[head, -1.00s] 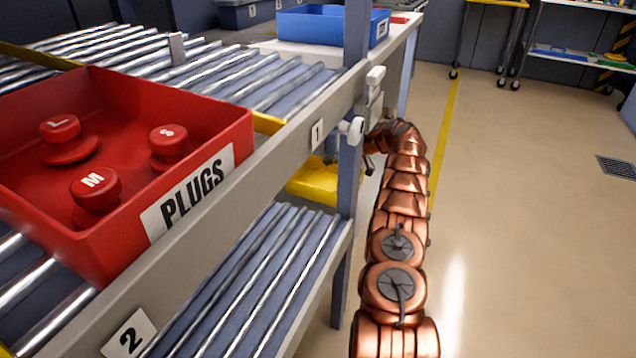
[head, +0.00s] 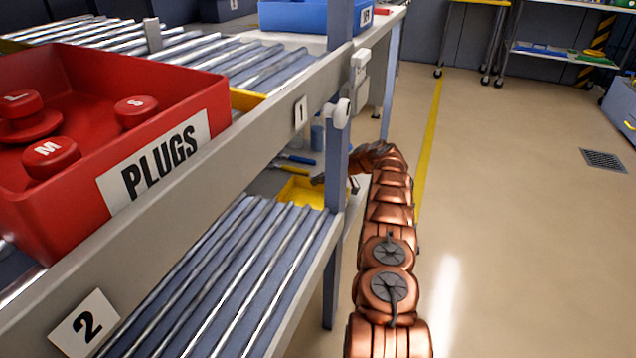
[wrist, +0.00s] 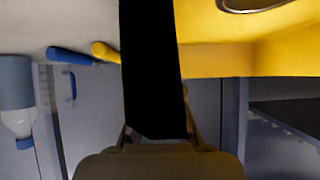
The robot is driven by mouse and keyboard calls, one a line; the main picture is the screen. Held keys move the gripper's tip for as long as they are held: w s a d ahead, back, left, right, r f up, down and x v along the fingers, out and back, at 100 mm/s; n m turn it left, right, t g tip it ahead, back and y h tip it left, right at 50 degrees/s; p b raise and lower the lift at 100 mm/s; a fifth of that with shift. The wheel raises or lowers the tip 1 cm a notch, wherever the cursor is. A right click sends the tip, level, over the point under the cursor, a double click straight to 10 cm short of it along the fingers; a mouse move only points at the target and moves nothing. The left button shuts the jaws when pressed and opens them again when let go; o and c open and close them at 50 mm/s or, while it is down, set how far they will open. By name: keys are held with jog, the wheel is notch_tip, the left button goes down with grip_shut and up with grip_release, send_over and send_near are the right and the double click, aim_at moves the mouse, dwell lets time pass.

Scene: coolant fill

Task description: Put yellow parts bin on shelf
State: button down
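The yellow parts bin (head: 297,191) is low behind the blue-grey post, at the far end of the lower roller shelf (head: 235,262). In the wrist view the bin (wrist: 275,55) fills the upper right, with a round metal rim inside it. My gripper (head: 323,180) is at the bin's near right side, partly hidden by the post. It seems shut on the bin's edge; the contact is hidden. In the wrist view a black bar covers the middle, and the fingertips are not clear. I cannot tell whether the bin rests on a surface.
A red PLUGS bin (head: 110,110) stands on the upper rollers. A blue bin (head: 300,17) is farther back. Blue- and yellow-handled tools (head: 295,160) lie behind the yellow bin, with a bottle (head: 317,135) nearby. The post (head: 336,220) stands close to my arm. Floor to the right is clear.

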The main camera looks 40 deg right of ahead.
jog(key=shift+f, duration=0.1)
jog(key=c, duration=1.3)
grip_release()
jog(key=shift+s+d+r, duration=0.1)
jog(key=shift+s+r, duration=0.05)
jog(key=shift+r, duration=0.15)
jog(key=shift+p+v, duration=1.55)
jog(key=shift+v, duration=4.25)
